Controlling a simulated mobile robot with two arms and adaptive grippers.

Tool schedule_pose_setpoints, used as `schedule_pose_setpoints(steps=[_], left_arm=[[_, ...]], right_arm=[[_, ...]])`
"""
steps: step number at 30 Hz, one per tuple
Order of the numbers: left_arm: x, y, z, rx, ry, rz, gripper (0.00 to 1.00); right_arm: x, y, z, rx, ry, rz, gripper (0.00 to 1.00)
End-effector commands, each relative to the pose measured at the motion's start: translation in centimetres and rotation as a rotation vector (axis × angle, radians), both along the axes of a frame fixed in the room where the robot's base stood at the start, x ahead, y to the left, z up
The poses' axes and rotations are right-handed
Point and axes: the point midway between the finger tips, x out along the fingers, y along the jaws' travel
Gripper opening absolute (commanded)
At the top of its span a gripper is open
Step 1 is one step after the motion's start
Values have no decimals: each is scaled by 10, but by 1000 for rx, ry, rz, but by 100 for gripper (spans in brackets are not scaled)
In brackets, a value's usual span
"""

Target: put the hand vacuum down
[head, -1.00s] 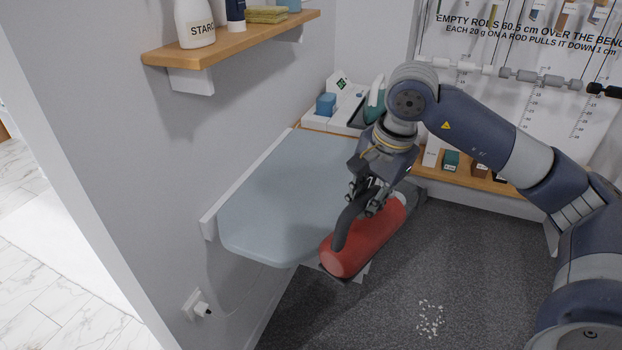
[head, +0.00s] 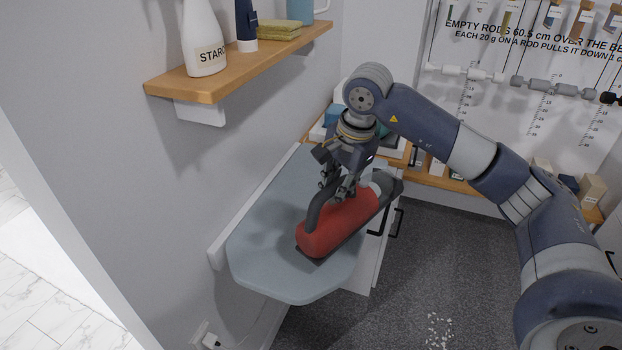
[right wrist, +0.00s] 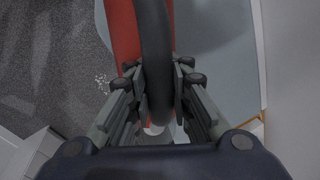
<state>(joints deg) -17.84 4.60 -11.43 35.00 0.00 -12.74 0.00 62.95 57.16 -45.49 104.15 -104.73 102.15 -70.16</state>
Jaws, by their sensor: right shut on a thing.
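The hand vacuum (head: 345,222) has a red body, a dark curved handle and a grey-and-dark nozzle end pointing to the back right. My right gripper (head: 343,190) is shut on its handle from above. In the right wrist view the dark handle (right wrist: 154,60) runs between the fingers (right wrist: 160,95), with the red body beside it. The vacuum is over the right part of the grey-blue ironing board (head: 265,255). I cannot tell whether its underside touches the board. My left gripper is out of view.
A wooden shelf (head: 235,70) with a starch bottle (head: 204,40) juts from the wall above the board. A wooden bench (head: 450,182) with small blocks runs along the back. White crumbs (head: 438,330) lie on the dark carpet. The board's front left is bare.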

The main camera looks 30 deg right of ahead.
Motion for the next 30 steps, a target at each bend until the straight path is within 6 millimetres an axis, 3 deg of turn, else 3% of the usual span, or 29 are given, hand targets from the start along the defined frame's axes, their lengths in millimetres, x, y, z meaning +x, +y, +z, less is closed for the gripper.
schedule_pose_setpoints(steps=[6, 15, 22, 30], left_arm=[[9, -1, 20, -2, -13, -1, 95], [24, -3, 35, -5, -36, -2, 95], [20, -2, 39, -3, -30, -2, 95], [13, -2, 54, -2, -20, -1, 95]], right_arm=[[41, 9, 2, 2, -4, 0, 0], [80, 15, -3, 0, -5, 1, 0], [88, 16, -8, 0, -3, 1, 0], [87, 16, -35, -1, -2, 1, 0]])
